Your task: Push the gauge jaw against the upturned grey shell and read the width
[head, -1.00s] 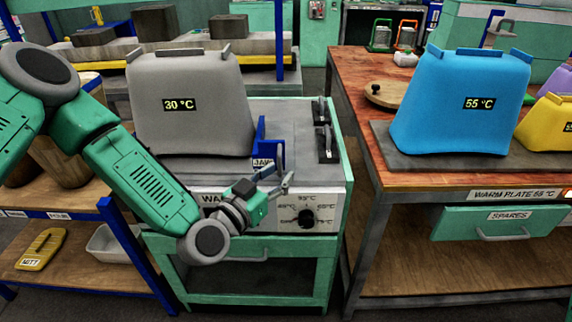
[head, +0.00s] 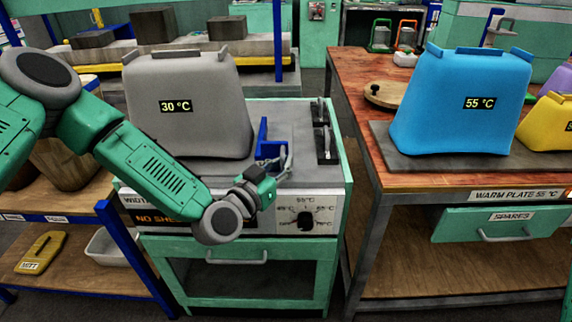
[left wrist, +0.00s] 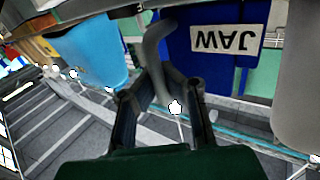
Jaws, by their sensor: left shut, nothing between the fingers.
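The grey shell (head: 190,125), marked 30 °C, stands upturned on the grey top of the gauge station. The blue gauge jaw (head: 264,135) stands just right of it, with a narrow gap between them in the head view. My left gripper (head: 285,162) is shut and empty at the jaw's front right side; contact is unclear. In the left wrist view, the jaw (left wrist: 205,35) with its upside-down JAW label is just beyond my fingers (left wrist: 160,85), and the shell (left wrist: 300,85) is at the right edge. The partly covered display (head: 160,220) shows NO SHE. My right gripper is out of view.
A knob (head: 305,221) sits on the front panel. A blue 55 °C shell (head: 460,105) stands on the warm plate on the wooden table to the right.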

